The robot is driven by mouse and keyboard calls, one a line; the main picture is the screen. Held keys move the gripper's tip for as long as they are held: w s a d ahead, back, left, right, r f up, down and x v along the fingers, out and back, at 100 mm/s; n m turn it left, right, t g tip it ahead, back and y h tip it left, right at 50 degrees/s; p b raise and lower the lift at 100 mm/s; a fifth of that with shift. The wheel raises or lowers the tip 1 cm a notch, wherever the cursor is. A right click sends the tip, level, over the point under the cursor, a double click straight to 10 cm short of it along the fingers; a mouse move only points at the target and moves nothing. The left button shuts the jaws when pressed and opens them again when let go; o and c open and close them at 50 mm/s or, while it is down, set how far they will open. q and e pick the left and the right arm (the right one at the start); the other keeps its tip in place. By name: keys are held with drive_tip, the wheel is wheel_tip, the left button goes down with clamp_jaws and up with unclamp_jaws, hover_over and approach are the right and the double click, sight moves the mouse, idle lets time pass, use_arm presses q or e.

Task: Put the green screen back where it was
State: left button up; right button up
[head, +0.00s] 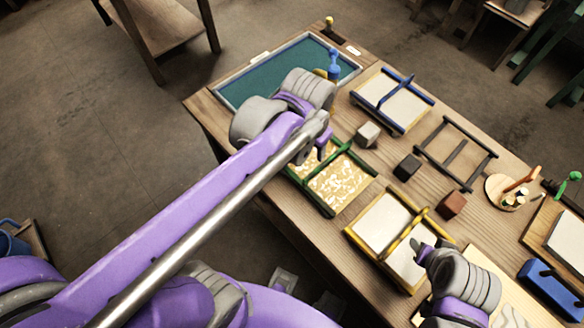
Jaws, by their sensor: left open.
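The green-framed screen (347,183), with a mottled yellow and white surface, lies on the wooden table near its front edge. A green bar crosses its middle. My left gripper (322,152) is open above the screen's far left part, near the upper end of that bar; whether it touches is hard to tell. My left wrist and arm hide the screen's left corner. My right gripper (420,250) is over the yellow-framed screen (383,222), by its bar; its jaw state is unclear.
A blue-green basin (278,75) stands at the table's far left. A blue-framed screen (398,103) and an empty dark frame (456,152) lie behind. Grey (367,134), black (407,167) and brown (451,205) blocks stand between. A blue-handled tool (548,288) lies at right.

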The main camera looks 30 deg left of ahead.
use_arm(q)
drive_tip(key=s+a+f+n+t, duration=0.2)
drive_tip(key=s+f, duration=0.3)
drive_tip(key=s, duration=0.3)
drive_tip(key=shift+s+a+t, duration=0.25)
drive_tip(key=shift+a+t, duration=0.35)
drive_tip(key=shift+a, duration=0.15)
drive_tip(key=shift+d+f, duration=0.1)
